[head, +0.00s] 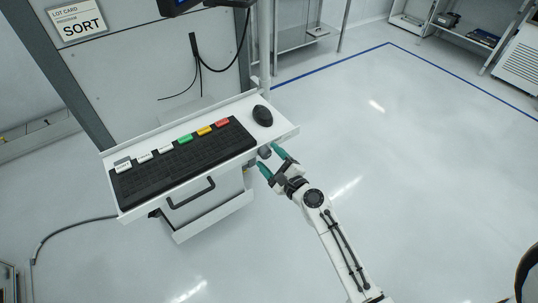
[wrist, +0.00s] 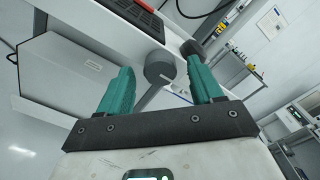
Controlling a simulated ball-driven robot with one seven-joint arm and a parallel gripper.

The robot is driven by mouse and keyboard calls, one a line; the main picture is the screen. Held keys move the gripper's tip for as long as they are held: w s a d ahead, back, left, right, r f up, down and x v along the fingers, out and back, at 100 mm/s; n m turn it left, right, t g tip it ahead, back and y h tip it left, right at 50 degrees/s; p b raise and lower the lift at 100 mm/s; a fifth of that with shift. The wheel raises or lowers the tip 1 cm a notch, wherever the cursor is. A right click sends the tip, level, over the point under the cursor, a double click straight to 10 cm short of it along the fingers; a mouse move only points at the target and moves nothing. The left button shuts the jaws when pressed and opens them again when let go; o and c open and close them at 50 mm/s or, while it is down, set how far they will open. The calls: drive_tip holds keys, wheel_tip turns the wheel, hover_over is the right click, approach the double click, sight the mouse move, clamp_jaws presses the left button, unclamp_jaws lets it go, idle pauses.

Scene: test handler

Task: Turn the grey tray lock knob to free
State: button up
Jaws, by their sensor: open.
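The grey tray lock knob (head: 264,152) sits on the front edge of the white keyboard tray (head: 285,132), near its right end. In the wrist view the round knob (wrist: 160,67) shows between the two teal fingers, with a pale bar running down from it. My gripper (head: 271,160) is open, its fingers on either side of the knob at close range. The fingers look apart from the knob, but the exact gap cannot be told. It also shows in the wrist view (wrist: 158,80). No free or locked marking is readable.
A black keyboard (head: 185,160) with several coloured labels and a black mouse (head: 262,115) lie on the tray. A drawer handle (head: 191,194) is below, left of my gripper. The floor (head: 400,180) to the right is clear.

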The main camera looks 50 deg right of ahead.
drive_tip(key=shift+w+d, duration=0.1)
drive_tip(key=shift+w, duration=0.3)
drive_tip(key=c, duration=1.1)
